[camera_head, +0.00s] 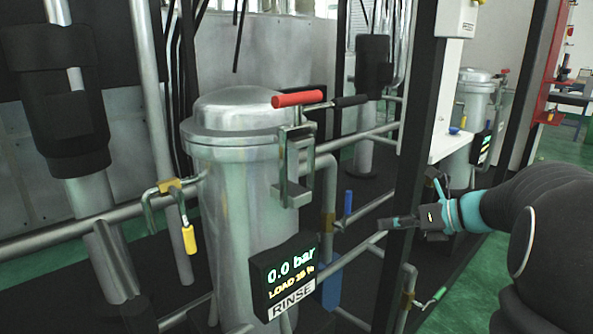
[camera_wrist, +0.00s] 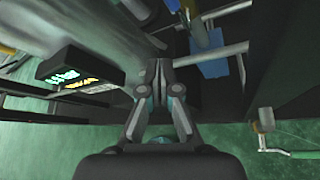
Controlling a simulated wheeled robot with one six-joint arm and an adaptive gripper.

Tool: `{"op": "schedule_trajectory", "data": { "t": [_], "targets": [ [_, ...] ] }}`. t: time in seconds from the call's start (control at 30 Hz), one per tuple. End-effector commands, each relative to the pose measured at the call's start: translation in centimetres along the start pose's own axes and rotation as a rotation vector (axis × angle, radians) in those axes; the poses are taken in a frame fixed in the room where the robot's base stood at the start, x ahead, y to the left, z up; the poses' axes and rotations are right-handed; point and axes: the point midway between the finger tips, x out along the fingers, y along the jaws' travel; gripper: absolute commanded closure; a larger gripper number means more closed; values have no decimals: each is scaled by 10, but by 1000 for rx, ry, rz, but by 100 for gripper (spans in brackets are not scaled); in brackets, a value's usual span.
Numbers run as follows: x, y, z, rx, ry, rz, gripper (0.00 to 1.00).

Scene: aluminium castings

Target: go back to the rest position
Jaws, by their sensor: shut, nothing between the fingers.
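My gripper (camera_head: 385,222) is at the right of the head view, in front of a dark upright post, with its fingers pointing left. In the wrist view my gripper (camera_wrist: 158,66) has its fingertips together with nothing between them. It is apart from the steel filter vessel (camera_head: 235,170), which stands upright at the centre. The vessel's display (camera_head: 285,275) reads 0.0 bar and RINSE; it also shows at the left of the wrist view (camera_wrist: 80,77).
A red-handled clamp (camera_head: 300,98) sits at the vessel's lid. A blue-handled valve (camera_head: 348,203) and pipes lie left of my gripper. The dark post (camera_head: 420,100) stands close by. A yellow-handled valve (camera_head: 189,238) is farther left. Green floor (camera_head: 470,270) is open at the lower right.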

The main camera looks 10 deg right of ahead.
Motion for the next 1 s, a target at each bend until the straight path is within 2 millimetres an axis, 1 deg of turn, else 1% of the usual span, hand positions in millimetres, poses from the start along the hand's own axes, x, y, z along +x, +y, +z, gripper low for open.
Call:
{"op": "schedule_trajectory", "data": {
  "t": [0.07, 0.17, 0.27, 0.3, 0.37, 0.4, 0.47, 0.5, 0.57, 0.6, 0.7, 0.9, 1.0],
  "targets": [
    [0, -4, -2, -94, 8, -16, 100],
    [1, -13, -18, -278, 71, -46, 100],
    [2, -21, -52, -483, 184, -56, 100],
    [1, -22, -65, -572, 235, -56, 100],
    [-2, -19, -84, -717, 316, -46, 100],
    [-3, -14, -95, -820, 373, -32, 100],
    [-4, -6, -112, -982, 462, 1, 100],
    [-6, 2, -123, -1096, 522, 32, 100],
    [-8, 15, -139, -1276, 615, 88, 100],
    [-10, 24, -148, -1400, 677, 133, 100],
    [-16, 46, -168, -1685, 817, 250, 100],
    [-28, 85, -193, -2141, 1031, 470, 100],
    [-32, 104, -201, -2317, 1114, 550, 100]
  ]
}}
